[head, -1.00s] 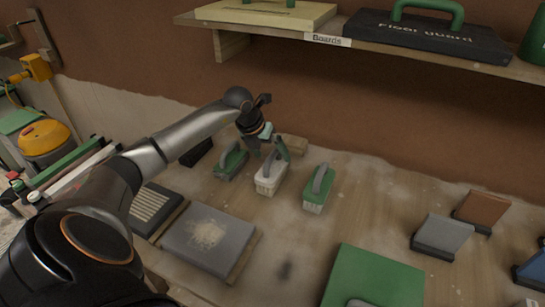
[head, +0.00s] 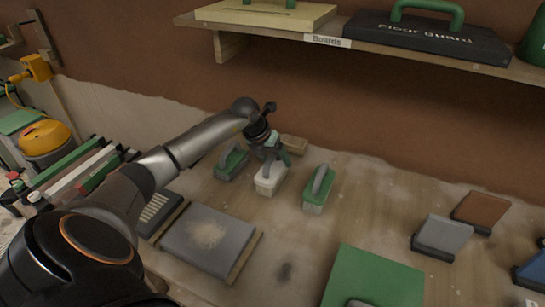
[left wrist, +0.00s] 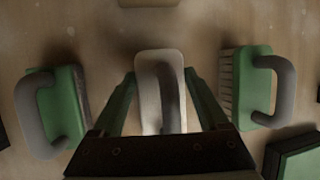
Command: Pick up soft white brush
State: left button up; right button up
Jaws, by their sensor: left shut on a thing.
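The white brush (head: 265,187), a pale block with a grey arched handle, stands on the wooden bench in the middle of a row of brushes. My left gripper (head: 271,160) reaches down over it and is shut on its handle. In the left wrist view the white brush (left wrist: 147,58) lies between the green fingers of my left gripper (left wrist: 161,82). No gap under the brush can be made out, and it looks upright. My right gripper is not in view.
Green-backed brushes stand close on both sides, one at left (head: 231,163) and one at right (head: 318,190). A small wooden block (head: 294,144) lies behind. A grey board (head: 210,238) and a green board (head: 372,279) lie in front. A shelf (head: 370,50) overhangs the back wall.

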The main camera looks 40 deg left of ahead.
aim_at(267, 160)
pick_arm(q)
jog(key=c, duration=0.5)
jog(key=shift+r, duration=0.15)
jog(key=shift+r, duration=0.25)
notch_tip(267, 160, up, 2)
jog(key=shift+r, duration=0.1)
jog(key=s+r, duration=0.1)
jog(key=r, duration=0.1)
jog(key=s+d+r, duration=0.1)
jog(key=s+r, duration=0.2)
jog(key=r, duration=0.1)
jog(key=shift+s+d+b, duration=0.25)
jog(key=shift+s+b, duration=0.15)
jog(key=s+d+r+b, duration=0.1)
jog(key=s+b, duration=0.1)
jog(key=s+d+r+b, duration=0.1)
jog(key=s, duration=0.2)
jog(key=s+d+r+b, duration=0.1)
jog(key=s+r+b, duration=0.1)
jog(key=s, duration=0.1)
jog(key=shift+s+d+b, duration=0.15)
jog(key=shift+b, duration=0.2)
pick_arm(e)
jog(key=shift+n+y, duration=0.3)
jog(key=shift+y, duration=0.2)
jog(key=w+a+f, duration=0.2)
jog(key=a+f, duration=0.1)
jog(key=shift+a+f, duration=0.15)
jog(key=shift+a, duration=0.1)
